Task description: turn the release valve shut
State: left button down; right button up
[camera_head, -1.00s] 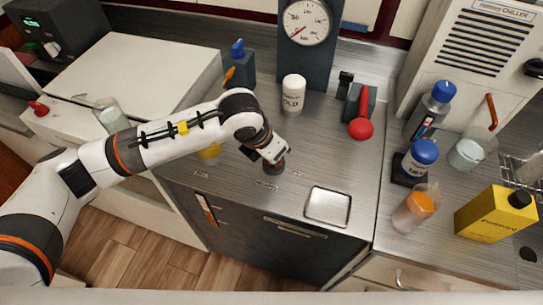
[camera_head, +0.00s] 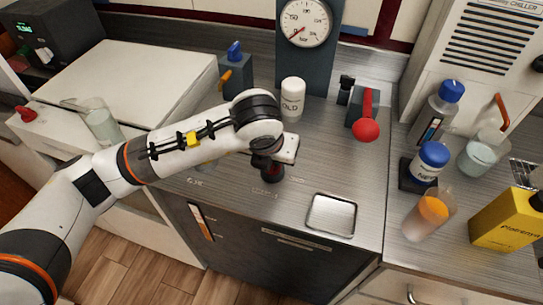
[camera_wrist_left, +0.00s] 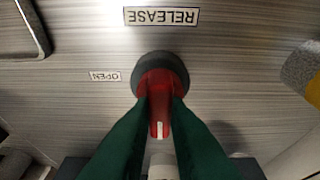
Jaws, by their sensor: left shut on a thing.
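The release valve (camera_head: 272,175) is a red knob on a round dark base, set in the steel counter in the head view. In the left wrist view the red knob (camera_wrist_left: 158,88) has a white mark pointing to the bottom of the picture. A RELEASE label (camera_wrist_left: 161,16) lies above it and an OPEN label (camera_wrist_left: 104,76) to its left. My left gripper (camera_wrist_left: 160,115) is shut on the knob, with a dark green finger on each side. In the head view my left gripper (camera_head: 271,164) partly hides the valve. My right gripper is not in view.
A metal tray (camera_head: 331,215) lies right of the valve. A white bottle (camera_head: 292,98) stands behind it, below a dial gauge (camera_head: 305,22). A red-handled lever (camera_head: 366,115) is at the back right. Bottles and a yellow can (camera_head: 507,219) stand farther right.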

pick_arm(q)
jog(key=shift+r, duration=0.1)
jog(key=c, duration=1.4)
grip_release()
jog(key=b+v, duration=0.1)
jog(key=v, duration=1.1)
jog(key=shift+w, duration=0.1)
